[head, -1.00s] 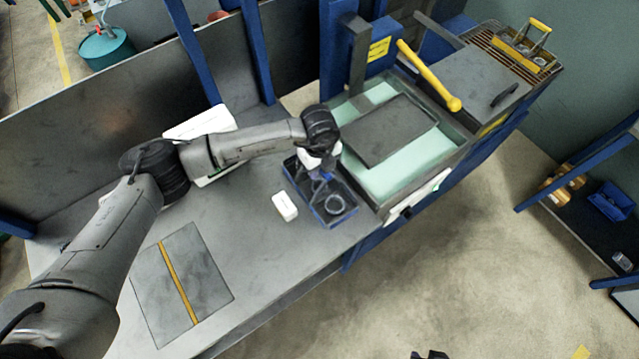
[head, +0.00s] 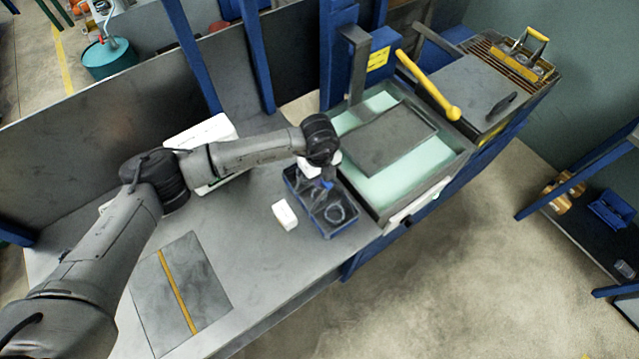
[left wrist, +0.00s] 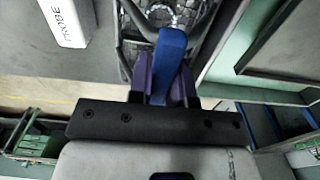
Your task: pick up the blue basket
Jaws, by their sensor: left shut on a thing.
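The blue basket (head: 348,233) is a dark tray with blue rims and a ring-shaped item inside, by the right end of the grey workbench. I cannot tell whether it rests on the bench or is slightly raised. My left gripper (head: 326,181) reaches down over its middle and is shut on its blue handle. In the left wrist view the handle (left wrist: 171,48) rises between the fingers of the left gripper (left wrist: 165,82), and part of the basket (left wrist: 132,50) shows beyond. The arm hides part of the basket in the head view. My right gripper is not in view.
A small white box (head: 285,214) lies just left of the basket. A machine with a pale green bed (head: 440,153) and yellow lever (head: 428,85) stands close on the right. A dark plate with a yellow stripe (head: 180,293) lies on the bench's near part, with clear bench around it.

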